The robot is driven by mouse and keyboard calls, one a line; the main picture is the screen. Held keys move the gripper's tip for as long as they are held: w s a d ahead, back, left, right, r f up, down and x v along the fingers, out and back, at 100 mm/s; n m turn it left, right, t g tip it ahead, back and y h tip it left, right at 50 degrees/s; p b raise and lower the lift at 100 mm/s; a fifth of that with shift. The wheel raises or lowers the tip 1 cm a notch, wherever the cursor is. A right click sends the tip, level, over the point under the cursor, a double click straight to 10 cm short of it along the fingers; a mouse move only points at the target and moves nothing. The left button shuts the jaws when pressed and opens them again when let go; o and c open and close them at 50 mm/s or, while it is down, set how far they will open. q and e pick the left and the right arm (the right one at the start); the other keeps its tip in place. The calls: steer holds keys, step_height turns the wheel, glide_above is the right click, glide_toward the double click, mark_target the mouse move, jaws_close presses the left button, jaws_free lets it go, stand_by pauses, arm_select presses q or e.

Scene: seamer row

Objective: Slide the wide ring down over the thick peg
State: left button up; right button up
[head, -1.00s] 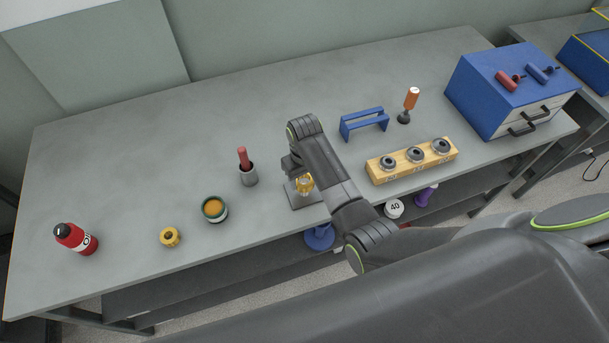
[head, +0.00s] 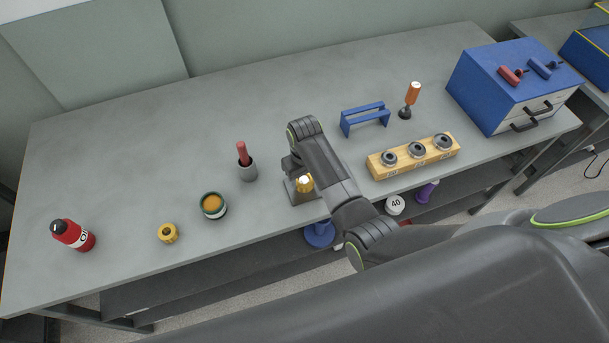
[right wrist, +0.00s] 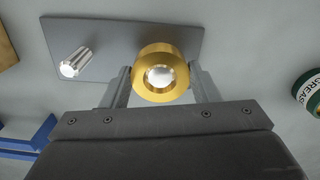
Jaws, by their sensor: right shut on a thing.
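The wide ring, a gold one (head: 305,184), is between the fingers of my right gripper (head: 300,176). In the right wrist view the gripper (right wrist: 162,90) is shut on the ring (right wrist: 147,87). The silver top of the thick peg (right wrist: 160,76) shows inside the ring's hole, so the ring looks to be around or right over the peg's top. How far down it sits, I cannot tell. The grey base plate (right wrist: 115,35) lies below, with a thinner fluted silver peg (right wrist: 75,62) at its left. My left gripper is not in view.
A grey cup with a red-handled tool (head: 246,165), a green tin (head: 213,206), a yellow ring-like part (head: 168,233) and a red bottle (head: 73,235) stand left. A wooden block (head: 410,160), blue stand (head: 365,120) and blue drawer box (head: 510,85) stand right.

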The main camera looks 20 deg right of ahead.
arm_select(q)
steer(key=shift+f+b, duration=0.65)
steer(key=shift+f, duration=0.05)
arm_select(e)
steer(key=shift+f, duration=1.2)
steer(key=o, duration=1.1)
steer(key=shift+o, duration=0.2)
